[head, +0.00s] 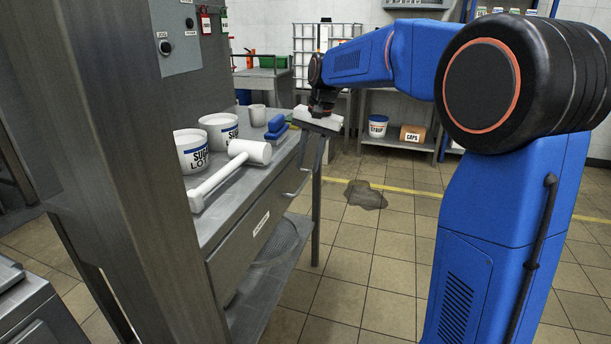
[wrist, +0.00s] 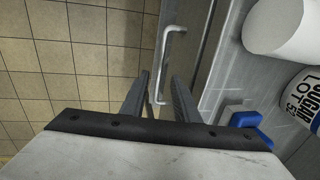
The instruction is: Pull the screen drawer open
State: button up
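The screen drawer (head: 258,226) is a grey metal front with a white label, set under the steel bench top, and it looks shut. In the wrist view its bar handle (wrist: 168,62) stands out from the drawer front (wrist: 200,55). My gripper (wrist: 161,80) is open, with its two dark fingers apart. The near end of the handle shows between the fingers in that view; I cannot tell how deep the fingers reach, and nothing is seen clamped. In the head view my gripper (head: 305,160) points down at the bench's far front corner.
On the bench top (head: 222,215) are a white mallet (head: 225,178), two labelled tubs (head: 190,150) (head: 218,130), a grey mug (head: 257,116) and a blue-handled item (head: 277,127). A lower shelf (head: 262,290) lies beneath. The tiled floor in front is open, with a dark stain (head: 365,195).

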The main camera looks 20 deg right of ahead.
aim_at(304, 182)
jog(key=shift+w+a+f, duration=0.15)
jog(key=shift+a+f, duration=0.05)
jog(key=shift+f, duration=1.1)
jog(key=shift+w+a+f, duration=0.1)
jog(key=shift+a+f, duration=0.1)
jog(key=shift+f, duration=1.1)
grip_shut()
